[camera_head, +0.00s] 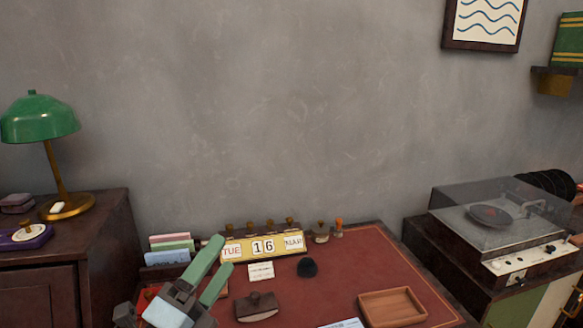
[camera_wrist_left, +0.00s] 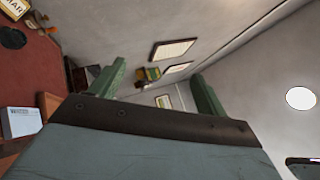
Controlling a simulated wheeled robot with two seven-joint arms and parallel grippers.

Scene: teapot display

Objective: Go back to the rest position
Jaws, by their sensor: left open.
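My left gripper (camera_head: 214,270) comes in from the lower left of the head view, over the left part of the red-topped desk (camera_head: 330,272). Its two green fingers are spread apart with nothing between them. In the left wrist view the open fingers (camera_wrist_left: 160,90) point toward the grey wall and its hanging pictures. My right gripper is not clearly seen; only a dark and orange bit of my right arm may show at the right edge of the head view.
A yellow calendar block (camera_head: 262,247) stands close to the left fingers. A brown blotter (camera_head: 257,307), a black round thing (camera_head: 307,267) and a wooden tray (camera_head: 392,307) are on the desk. A record player (camera_head: 490,225) stands right, a green lamp (camera_head: 40,118) left.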

